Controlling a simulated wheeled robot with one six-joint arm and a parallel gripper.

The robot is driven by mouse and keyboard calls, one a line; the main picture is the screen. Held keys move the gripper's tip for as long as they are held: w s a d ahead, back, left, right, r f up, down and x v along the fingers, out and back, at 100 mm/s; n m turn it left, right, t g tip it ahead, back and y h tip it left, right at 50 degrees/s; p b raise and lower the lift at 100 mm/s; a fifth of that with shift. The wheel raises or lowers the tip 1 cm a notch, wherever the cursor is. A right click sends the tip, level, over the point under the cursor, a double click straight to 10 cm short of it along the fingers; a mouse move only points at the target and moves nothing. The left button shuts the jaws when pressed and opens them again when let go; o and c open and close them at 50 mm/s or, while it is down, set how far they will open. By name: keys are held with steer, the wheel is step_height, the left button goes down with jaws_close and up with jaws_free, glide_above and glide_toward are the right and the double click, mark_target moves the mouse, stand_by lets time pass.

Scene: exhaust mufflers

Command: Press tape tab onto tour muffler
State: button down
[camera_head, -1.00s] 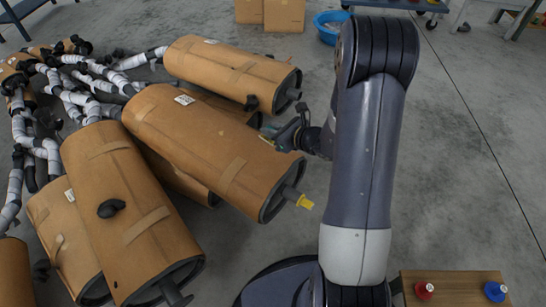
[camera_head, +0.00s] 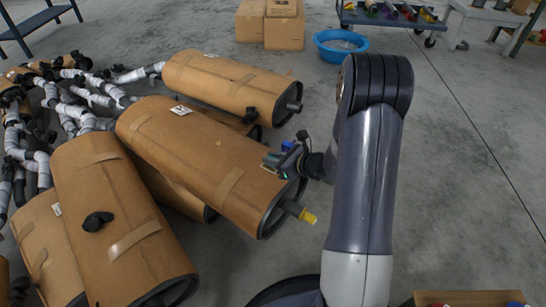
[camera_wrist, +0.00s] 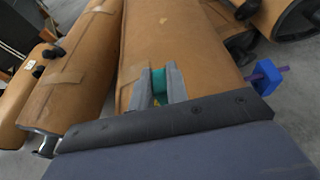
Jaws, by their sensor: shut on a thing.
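A long brown wrapped muffler (camera_head: 190,150) lies in the middle of the pile, with a yellow-tipped pipe (camera_head: 308,215) at its near end. I cannot tell from a label whether this is the tour muffler. My gripper (camera_head: 272,162) is at the upper right side of this muffler, near its end rim. In the wrist view the two grey fingers (camera_wrist: 159,86) are shut on a small green piece (camera_wrist: 159,82), likely the tape tab, over the brown wrap (camera_wrist: 185,40). Whether the piece touches the wrap is unclear. A blue block (camera_wrist: 264,76) with a purple rod shows beside the gripper.
More brown mufflers lie close by, one behind (camera_head: 225,85) and one at front left (camera_head: 115,220). Wrapped pipes (camera_head: 75,95) tangle at left. A blue basin (camera_head: 340,46), cardboard boxes (camera_head: 284,32) and a cart (camera_head: 392,18) stand at the back.

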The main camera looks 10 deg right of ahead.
mark_target(273, 168)
steer(key=shift+f+b, duration=1.85)
steer(key=shift+f, duration=0.65)
steer(key=shift+f, duration=0.25)
steer(key=shift+r, duration=0.35)
steer(key=shift+f+b, duration=0.45)
steer(key=shift+b, duration=0.1)
stand_by(0.3)
